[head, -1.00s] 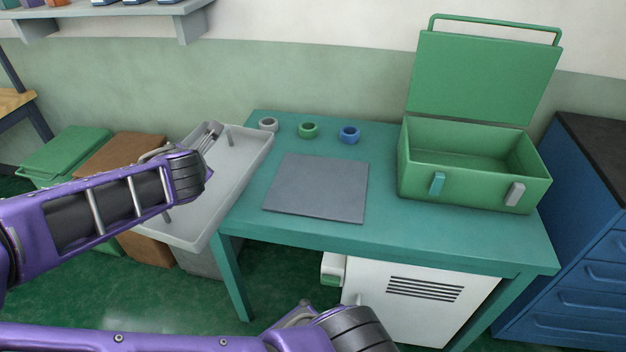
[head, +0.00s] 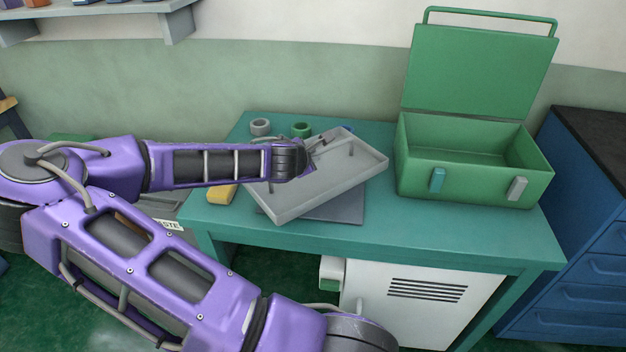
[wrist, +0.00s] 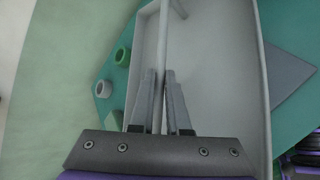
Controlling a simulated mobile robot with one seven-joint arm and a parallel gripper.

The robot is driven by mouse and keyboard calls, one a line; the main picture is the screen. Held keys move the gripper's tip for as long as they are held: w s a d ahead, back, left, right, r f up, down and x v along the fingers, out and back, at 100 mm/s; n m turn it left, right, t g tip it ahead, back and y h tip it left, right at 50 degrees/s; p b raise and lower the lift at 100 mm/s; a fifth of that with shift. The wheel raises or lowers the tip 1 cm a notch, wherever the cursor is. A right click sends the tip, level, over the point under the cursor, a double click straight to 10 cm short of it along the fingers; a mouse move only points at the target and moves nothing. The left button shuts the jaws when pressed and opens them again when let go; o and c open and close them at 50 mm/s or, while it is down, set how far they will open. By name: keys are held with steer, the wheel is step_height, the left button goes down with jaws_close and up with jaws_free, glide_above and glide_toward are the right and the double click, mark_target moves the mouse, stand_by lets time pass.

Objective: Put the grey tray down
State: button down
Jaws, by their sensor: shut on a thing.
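The grey tray (head: 340,178) is over the left and middle of the green table (head: 440,230), turned at an angle, partly covering the flat grey mat (head: 345,207). I cannot tell whether its underside touches the mat. My gripper (head: 312,146) is at the tray's far left part. In the wrist view my gripper (wrist: 162,75) is shut on the thin bar handle (wrist: 163,40) that runs along the tray (wrist: 225,80). The mat's corner (wrist: 288,65) shows beside the tray there.
A grey ring (head: 260,127) and a green ring (head: 301,130) stand behind the tray; a blue ring is mostly hidden. A yellow block (head: 222,193) lies at the table's left. An open green box (head: 470,170) stands at the right. The front right of the table is clear.

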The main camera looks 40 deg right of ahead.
mark_target(312, 175)
steer(key=shift+f+b, duration=0.7)
steer(key=shift+f, duration=2.3)
steer(key=c, duration=0.9)
jaws_free()
steer(key=shift+f, duration=0.1)
steer(key=shift+r, duration=0.2)
steer(key=p+v, duration=0.2)
steer(key=v, duration=1)
steer(key=shift+f, duration=0.1)
